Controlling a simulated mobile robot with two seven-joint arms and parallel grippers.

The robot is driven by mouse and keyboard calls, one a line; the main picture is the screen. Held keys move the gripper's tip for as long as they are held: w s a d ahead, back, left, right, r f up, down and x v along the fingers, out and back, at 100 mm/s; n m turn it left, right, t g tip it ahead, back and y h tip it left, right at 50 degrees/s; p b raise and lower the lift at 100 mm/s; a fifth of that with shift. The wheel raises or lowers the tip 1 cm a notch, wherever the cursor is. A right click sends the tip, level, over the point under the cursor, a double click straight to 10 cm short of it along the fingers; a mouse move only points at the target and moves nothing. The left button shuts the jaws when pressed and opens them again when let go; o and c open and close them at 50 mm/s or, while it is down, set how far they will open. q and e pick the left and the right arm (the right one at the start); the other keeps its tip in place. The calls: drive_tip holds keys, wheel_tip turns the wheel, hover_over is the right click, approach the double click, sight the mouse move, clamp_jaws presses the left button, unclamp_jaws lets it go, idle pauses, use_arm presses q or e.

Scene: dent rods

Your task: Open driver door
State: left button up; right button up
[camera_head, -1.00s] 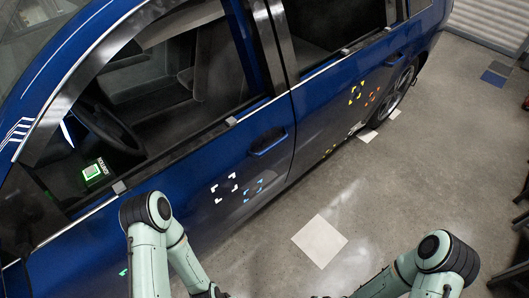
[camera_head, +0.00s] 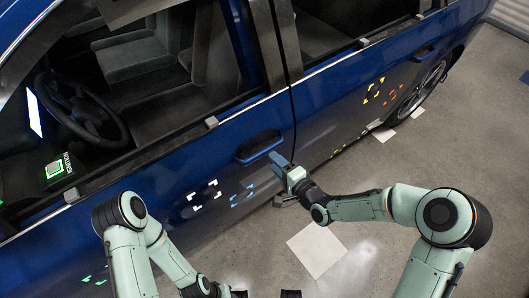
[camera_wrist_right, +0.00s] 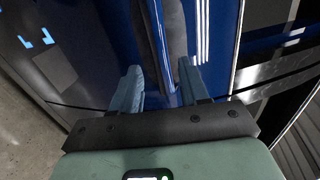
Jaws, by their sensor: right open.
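The blue car's driver door (camera_head: 165,180) fills the left of the head view and looks closed, its rear edge in line with the panel behind. Its handle (camera_head: 258,146) is a blue bar near that rear edge. My right gripper (camera_head: 276,160) is open just beside the handle's rear end; contact cannot be told from the head view. In the right wrist view, the two blue-grey fingers of my right gripper (camera_wrist_right: 160,85) stand apart, pointing at the blue bodywork, with a bar-like shape between them. My left arm comes in at the lower left; its gripper cannot be made out.
The rear door (camera_head: 350,100) is behind the driver door. Grey floor (camera_head: 400,160) beside the car is mostly clear, with a flat white square (camera_head: 317,249).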

sight(266, 154)
drive_tip(key=x, duration=0.6)
drive_tip(key=shift+w+a+f, duration=0.1)
drive_tip(key=shift+w+a, duration=0.15)
drive_tip(key=shift+w, duration=0.05)
clamp_jaws()
